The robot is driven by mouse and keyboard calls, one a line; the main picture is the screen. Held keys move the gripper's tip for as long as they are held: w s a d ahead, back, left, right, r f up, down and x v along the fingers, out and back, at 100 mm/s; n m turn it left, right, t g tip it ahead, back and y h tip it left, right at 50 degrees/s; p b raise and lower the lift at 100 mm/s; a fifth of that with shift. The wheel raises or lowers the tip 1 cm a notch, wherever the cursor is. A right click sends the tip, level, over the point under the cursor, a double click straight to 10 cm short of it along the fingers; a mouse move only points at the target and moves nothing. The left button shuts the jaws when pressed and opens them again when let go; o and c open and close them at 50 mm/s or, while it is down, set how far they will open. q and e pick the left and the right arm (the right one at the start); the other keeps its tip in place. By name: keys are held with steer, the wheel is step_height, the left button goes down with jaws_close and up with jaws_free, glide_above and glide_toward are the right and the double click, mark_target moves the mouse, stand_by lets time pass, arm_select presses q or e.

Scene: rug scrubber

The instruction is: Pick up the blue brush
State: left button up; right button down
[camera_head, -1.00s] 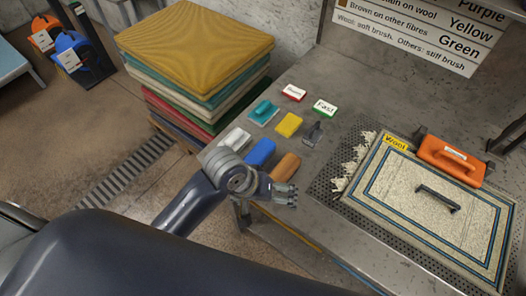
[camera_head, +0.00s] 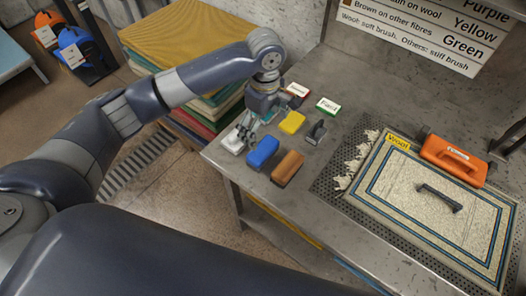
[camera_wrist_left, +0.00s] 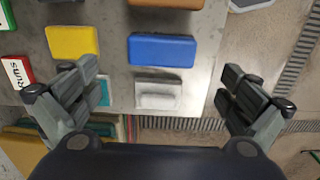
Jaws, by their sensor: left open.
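The blue brush (camera_head: 262,152), a plain blue block from above, lies on the steel table (camera_head: 330,215) between a white block (camera_head: 231,141) and a brown brush (camera_head: 287,168). My left gripper (camera_head: 248,130) hangs fingers-down just behind the blue brush, over the white block's side. In the left wrist view the blue brush (camera_wrist_left: 162,50) lies above the gap between the open fingers (camera_wrist_left: 162,88). The white block (camera_wrist_left: 158,96) lies between the fingers in that view, with nothing visibly held. My right gripper is not in view.
A yellow block (camera_head: 292,122) and a dark grey tool (camera_head: 317,132) lie to the right. Red (camera_head: 297,89) and green (camera_head: 328,105) edged labels lie behind. A rug (camera_head: 415,215) with an orange tool (camera_head: 453,159) fills the right. Folded cloths (camera_head: 185,35) stand behind.

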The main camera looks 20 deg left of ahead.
mark_target(263, 148)
arm_select(q)
step_height(263, 148, down, 5)
steer(key=shift+f+p, duration=0.15)
steer(key=shift+p, duration=0.3)
steer(key=shift+f, duration=0.3)
step_height(263, 148, down, 4)
steer(key=shift+s+a+r+p, duration=0.1)
steer(key=shift+a+r+p, duration=0.05)
steer(key=shift+p, duration=0.75)
steer(key=shift+f, duration=0.5)
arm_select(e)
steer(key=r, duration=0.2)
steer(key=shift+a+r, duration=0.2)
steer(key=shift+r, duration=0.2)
arm_select(q)
steer(key=c, duration=0.8)
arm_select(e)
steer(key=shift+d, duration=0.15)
